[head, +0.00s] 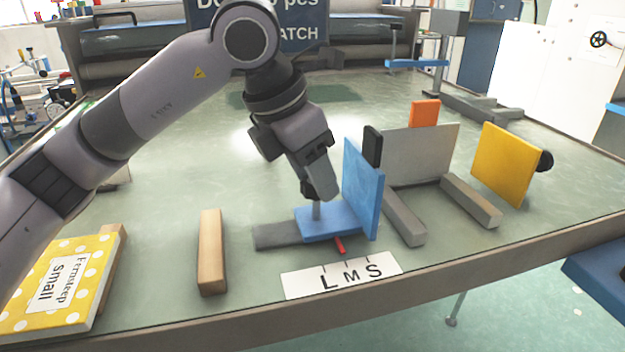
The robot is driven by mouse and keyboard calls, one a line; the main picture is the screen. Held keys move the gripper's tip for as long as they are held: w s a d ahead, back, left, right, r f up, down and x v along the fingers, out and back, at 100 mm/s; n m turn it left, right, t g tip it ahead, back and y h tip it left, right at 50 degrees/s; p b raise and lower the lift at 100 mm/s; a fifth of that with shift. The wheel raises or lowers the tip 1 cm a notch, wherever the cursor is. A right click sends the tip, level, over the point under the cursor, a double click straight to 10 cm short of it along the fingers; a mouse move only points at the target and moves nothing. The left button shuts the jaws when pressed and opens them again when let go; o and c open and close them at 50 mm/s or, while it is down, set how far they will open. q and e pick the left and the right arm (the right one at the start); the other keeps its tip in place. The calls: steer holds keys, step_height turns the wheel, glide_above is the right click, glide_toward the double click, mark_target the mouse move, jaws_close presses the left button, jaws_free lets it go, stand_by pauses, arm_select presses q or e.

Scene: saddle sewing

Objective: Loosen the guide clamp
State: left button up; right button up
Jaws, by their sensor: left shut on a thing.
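The guide is a blue L-shaped piece with a flat foot (340,222) and an upright plate (362,188), sitting on a dark grey rail (275,235). A grey post, the clamp (316,211), stands up from the blue foot. My left gripper (322,192) points down just above the foot, left of the upright plate, and is shut on the top of the clamp. Its fingers hide the clamp's upper end. A red pointer (341,246) sticks out from the foot toward a white L M S scale (340,275), nearest the M. My right gripper is not in view.
A wooden block (211,250) and a yellow dotted box labelled "small" (60,280) lie to the left. A grey panel (420,152), grey bars (470,200), an orange block (424,113) and a yellow plate (503,162) stand right of the guide.

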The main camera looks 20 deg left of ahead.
arm_select(q)
steer(key=n+y+b, duration=0.1)
steer(key=n, duration=0.2)
steer(key=shift+d+t, duration=0.1)
steer(key=shift+t, duration=0.2)
steer(key=n+y+b, duration=0.1)
steer(key=n, duration=0.1)
steer(key=shift+n, duration=0.3)
steer(key=shift+d+n+y+b, duration=0.1)
steer(key=shift+n+y+b, duration=0.65)
steer(key=shift+n, duration=0.65)
steer(key=shift+r, duration=0.1)
steer(key=o, duration=1.1)
steer(key=shift+c, duration=0.2)
steer(key=v, duration=0.7)
steer(key=shift+s+p, duration=0.2)
steer(key=shift+p, duration=0.15)
